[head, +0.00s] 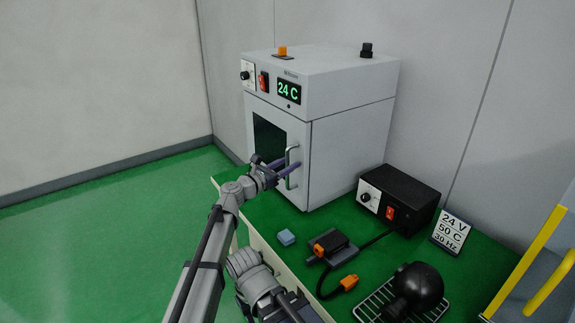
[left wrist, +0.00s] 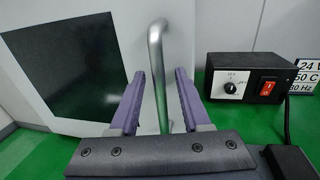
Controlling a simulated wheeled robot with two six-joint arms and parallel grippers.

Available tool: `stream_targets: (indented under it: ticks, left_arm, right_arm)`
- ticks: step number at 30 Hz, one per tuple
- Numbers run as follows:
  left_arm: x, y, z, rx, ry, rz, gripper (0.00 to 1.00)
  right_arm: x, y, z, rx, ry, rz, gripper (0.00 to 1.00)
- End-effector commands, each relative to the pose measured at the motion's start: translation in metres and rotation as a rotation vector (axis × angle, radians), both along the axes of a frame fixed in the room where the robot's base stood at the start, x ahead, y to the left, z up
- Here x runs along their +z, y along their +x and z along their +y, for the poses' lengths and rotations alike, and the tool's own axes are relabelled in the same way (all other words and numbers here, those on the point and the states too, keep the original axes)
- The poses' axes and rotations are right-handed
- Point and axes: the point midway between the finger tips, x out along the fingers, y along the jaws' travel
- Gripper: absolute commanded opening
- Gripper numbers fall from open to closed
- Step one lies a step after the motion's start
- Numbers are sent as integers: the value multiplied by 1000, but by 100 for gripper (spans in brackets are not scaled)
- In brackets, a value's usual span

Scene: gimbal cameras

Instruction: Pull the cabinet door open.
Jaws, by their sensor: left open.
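The cabinet (head: 345,140) is a white box with a green 24 C display on its upper front. Its door (head: 301,135) has a dark window and looks closed, flush with the body. The silver bar handle (head: 288,180) stands upright near the door's right edge. My left gripper (head: 283,165) is open at the handle. In the left wrist view the handle (left wrist: 158,50) passes between the two purple fingers of my left gripper (left wrist: 160,76), with gaps on both sides. I cannot make out my right gripper.
A sign (head: 451,232) and a yellow-framed panel (head: 535,265) are at the right.

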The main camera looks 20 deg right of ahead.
Motion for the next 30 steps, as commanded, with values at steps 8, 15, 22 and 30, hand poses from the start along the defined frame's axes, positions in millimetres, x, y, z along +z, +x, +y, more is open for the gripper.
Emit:
stream_targets:
  ticks: [8,15,22,30]
  left_arm:
    - [0,0,1,0,0,0,21]
    - [0,0,1,0,0,0,0]
    - [0,0,1,0,0,0,0]
    - [0,0,1,0,0,0,0]
  right_arm:
    - [0,0,0,0,0,0,50]
    - [0,0,0,0,0,0,50]
    - [0,0,0,0,0,0,50]
    - [0,0,0,0,0,0,50]
